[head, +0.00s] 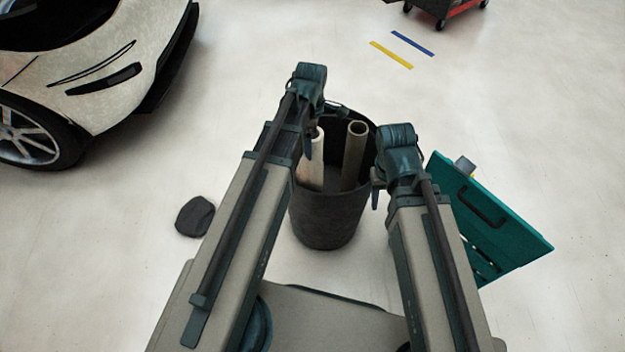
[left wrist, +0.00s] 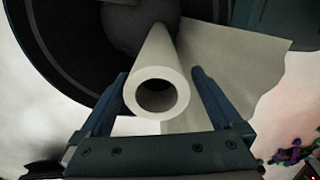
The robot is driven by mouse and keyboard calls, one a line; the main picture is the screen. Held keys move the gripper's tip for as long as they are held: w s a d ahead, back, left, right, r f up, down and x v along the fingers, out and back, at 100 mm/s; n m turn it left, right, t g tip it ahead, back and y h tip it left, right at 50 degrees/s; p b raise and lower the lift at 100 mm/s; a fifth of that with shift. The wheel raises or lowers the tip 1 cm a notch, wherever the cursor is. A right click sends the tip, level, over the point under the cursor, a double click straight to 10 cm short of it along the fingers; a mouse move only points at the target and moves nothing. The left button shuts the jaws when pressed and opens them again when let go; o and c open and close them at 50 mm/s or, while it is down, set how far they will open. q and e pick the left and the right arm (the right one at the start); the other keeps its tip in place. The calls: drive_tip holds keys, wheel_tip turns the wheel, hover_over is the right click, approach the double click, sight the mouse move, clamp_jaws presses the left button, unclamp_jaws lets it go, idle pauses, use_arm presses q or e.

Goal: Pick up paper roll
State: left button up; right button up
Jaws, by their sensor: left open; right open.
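My left gripper (left wrist: 159,76) is open, with one finger on each side of a paper roll's hollow end (left wrist: 133,93) in the left wrist view. A loose pale sheet (left wrist: 230,65) shows beside that roll. In the head view my left wrist hangs over the bin's left side and partly hides the left roll. My right gripper (head: 376,194) is open and empty at the bin's right edge.
A teal panel (head: 500,225) with a handle slot stands at the right. A dark lump (head: 195,216) lies on the floor left of the bin. A white car (head: 90,70) is at upper left, and a red-based cart (head: 455,15) at the top right.

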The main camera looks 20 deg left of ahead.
use_arm(q)
drive_tip(key=shift+w+d+f+b, duration=0.1)
drive_tip(key=shift+d+f+b, duration=0.05)
drive_tip(key=shift+f+b, duration=1.2)
drive_tip(key=shift+w+d+f+b, duration=0.1)
drive_tip(key=shift+f+b, duration=1.2)
drive_tip(key=shift+f, duration=0.05)
drive_tip(key=shift+r, duration=0.1)
drive_tip(key=shift+c, duration=0.2)
clamp_jaws()
